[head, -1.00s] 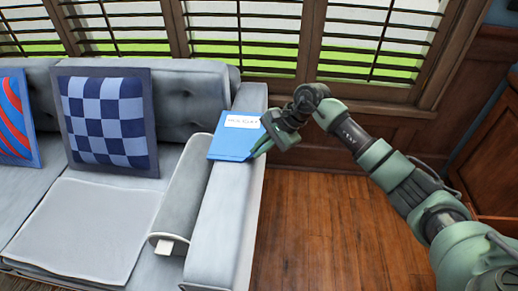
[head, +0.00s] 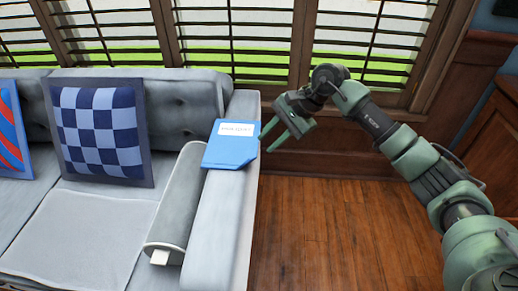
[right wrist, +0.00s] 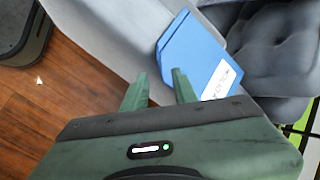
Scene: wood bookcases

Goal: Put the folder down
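The blue folder (head: 231,146) with a white label lies on top of the grey sofa's right armrest (head: 226,205), near the backrest. It also shows in the right wrist view (right wrist: 192,52), lying on the grey armrest beyond the fingers. My right gripper (head: 272,146) is just to the right of the folder in the head view. Its two green fingers are spread apart with nothing between them, and a small gap shows between them and the folder. In the right wrist view the open fingers (right wrist: 156,84) show too. My left gripper is not in view.
A grey bolster (head: 178,203) lies along the inner side of the armrest. A blue checkered pillow (head: 100,133) leans on the sofa back. Window blinds are behind the sofa. The wood floor (head: 335,235) right of the sofa is clear.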

